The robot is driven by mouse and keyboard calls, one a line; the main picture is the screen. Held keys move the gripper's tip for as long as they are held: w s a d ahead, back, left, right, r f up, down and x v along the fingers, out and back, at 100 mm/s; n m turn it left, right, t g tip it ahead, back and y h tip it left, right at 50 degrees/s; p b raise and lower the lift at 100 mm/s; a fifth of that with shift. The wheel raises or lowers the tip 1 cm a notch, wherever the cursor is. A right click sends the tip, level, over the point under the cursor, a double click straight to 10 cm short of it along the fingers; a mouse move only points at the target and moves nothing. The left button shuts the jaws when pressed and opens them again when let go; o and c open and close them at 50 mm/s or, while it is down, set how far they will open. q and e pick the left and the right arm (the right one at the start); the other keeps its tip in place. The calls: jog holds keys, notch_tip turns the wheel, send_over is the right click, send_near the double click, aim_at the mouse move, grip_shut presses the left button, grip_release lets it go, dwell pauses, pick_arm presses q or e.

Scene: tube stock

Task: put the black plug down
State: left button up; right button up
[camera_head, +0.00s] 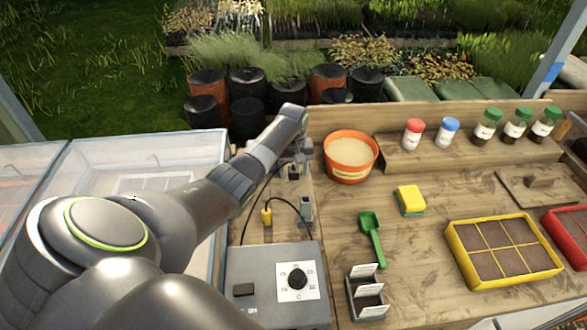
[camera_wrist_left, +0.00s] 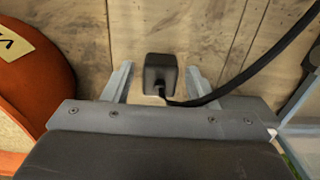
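The black plug (camera_head: 293,173) is on the wooden bench just below my left gripper (camera_head: 297,158) in the head view. In the left wrist view the black plug (camera_wrist_left: 160,72) shows between the two fingertips of my left gripper (camera_wrist_left: 160,80), with bare wood visible on both sides of it. The fingers are spread and do not touch it. Its black cord (camera_wrist_left: 235,85) curves away to the right. My right gripper is not in view.
A grey control box (camera_head: 275,300) with a dial stands in front. A yellow plug (camera_head: 266,216) and a small grey block (camera_head: 307,211) joined to a cord lie behind it. An orange pot (camera_head: 350,172) stands close to the right; it also shows in the wrist view (camera_wrist_left: 45,65).

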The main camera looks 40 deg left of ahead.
aim_at(294, 169)
pick_arm(q)
jog(key=shift+r, duration=0.15)
jog(key=shift+r, duration=0.3)
notch_tip(294, 169, up, 12)
jog(key=b, duration=0.1)
jog(key=shift+r, duration=0.2)
jog(key=shift+f, duration=0.1)
dwell(0.4)
